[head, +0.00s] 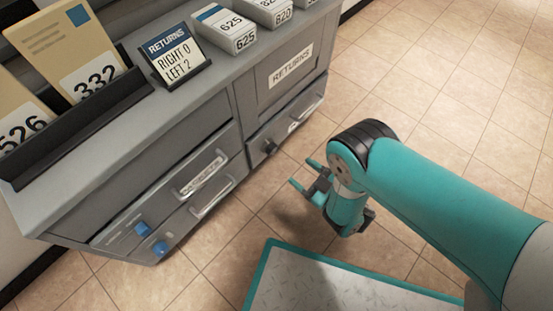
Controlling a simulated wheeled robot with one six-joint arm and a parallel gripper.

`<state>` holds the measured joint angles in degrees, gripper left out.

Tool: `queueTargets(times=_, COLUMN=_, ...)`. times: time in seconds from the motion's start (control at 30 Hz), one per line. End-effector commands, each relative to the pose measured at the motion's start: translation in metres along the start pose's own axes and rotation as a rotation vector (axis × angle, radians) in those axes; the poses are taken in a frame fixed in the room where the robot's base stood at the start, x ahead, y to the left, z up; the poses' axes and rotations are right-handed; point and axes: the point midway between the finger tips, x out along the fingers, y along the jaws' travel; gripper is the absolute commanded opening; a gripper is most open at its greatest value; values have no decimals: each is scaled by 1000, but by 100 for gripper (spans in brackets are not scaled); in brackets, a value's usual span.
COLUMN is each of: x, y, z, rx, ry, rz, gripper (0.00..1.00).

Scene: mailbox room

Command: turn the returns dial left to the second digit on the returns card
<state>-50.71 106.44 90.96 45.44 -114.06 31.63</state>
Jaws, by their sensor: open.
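The returns card (175,55) stands in a dark holder on the cabinet top and reads RIGHT 0, LEFT 2. The second digit on it is 2. The returns dial appears to be the small dark knob (270,147) on the cabinet front, below and left of the RETURNS label (291,65). Its digits and setting are too small to read. My gripper (303,173) is open and empty, with its teal fingertips toward the cabinet. It is apart from the knob, a little to its right and lower in the picture.
The grey cabinet (200,130) has drawers with bar handles (212,196) and two blue knobs (142,229) at lower left. A dark rack (80,128) holds envelopes; white boxes (226,28) stand on top. The tiled floor (440,110) to the right is clear.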

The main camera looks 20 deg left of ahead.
Motion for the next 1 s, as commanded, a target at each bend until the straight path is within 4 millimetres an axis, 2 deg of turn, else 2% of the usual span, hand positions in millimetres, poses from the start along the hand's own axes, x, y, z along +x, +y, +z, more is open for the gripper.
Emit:
queueTargets(times=0.03, x=3, y=-1, z=7, rx=1, ry=2, rz=0, gripper=65)
queueTargets(times=0.27, x=10, y=-2, z=6, rx=1, ry=1, rz=1, gripper=65)
queueTargets(times=0.5, x=61, y=-3, z=4, rx=-2, ry=4, rz=-1, gripper=65)
queueTargets(times=0.7, x=87, y=-2, z=2, rx=0, ry=1, rz=-2, gripper=65)
queueTargets(times=1.0, x=96, y=0, z=-2, rx=0, ry=0, rz=2, gripper=65)
